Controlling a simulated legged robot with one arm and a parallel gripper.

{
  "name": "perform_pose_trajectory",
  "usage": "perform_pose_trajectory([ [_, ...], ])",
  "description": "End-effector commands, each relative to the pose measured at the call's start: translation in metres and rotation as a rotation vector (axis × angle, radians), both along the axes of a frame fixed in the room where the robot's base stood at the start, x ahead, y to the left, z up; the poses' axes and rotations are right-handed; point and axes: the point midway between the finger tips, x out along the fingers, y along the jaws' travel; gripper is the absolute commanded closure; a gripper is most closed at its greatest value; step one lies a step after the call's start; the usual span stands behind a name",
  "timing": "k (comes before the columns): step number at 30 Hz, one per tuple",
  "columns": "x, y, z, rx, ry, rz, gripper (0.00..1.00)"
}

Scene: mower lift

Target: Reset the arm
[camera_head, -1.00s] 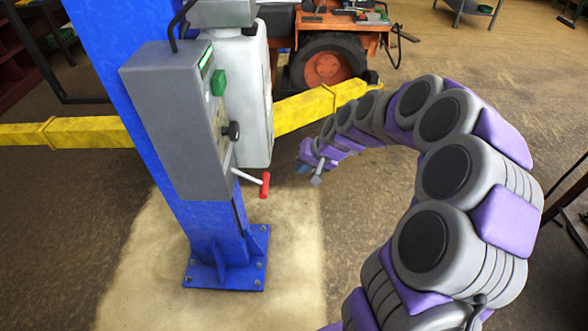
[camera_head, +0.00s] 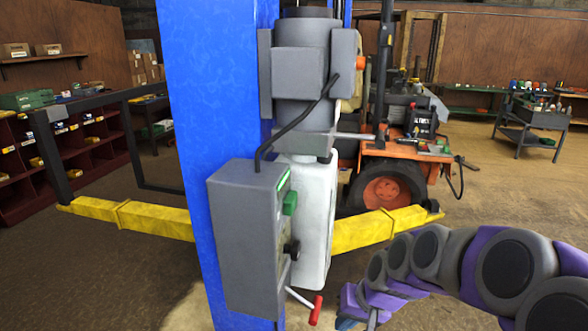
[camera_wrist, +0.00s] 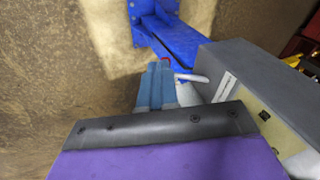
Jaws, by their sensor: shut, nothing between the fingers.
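My purple and grey arm reaches in from the lower right in the head view. My gripper (camera_head: 346,322) is low in that view, just right of the red-tipped lever (camera_head: 316,310) under the grey control box (camera_head: 242,240). In the wrist view my blue-grey fingers (camera_wrist: 157,72) are shut together and hold nothing. The lever's red tip (camera_wrist: 166,60) shows just beyond the fingertips there. I cannot tell whether they touch.
A blue lift post (camera_head: 205,130) carries the box. Yellow lift arms (camera_head: 155,220) spread to both sides. An orange mower (camera_head: 385,185) stands behind. Red shelving (camera_head: 95,150) is at the left and a cart (camera_head: 530,125) at the right. Open floor lies right of the mower.

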Motion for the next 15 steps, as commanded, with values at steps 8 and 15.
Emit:
perform_pose_trajectory([
  [8,-0.123,0.018,0.022,-0.151,0.152,0.153,1.0],
  [15,-0.221,0.008,0.027,-0.281,0.29,0.185,1.0],
])
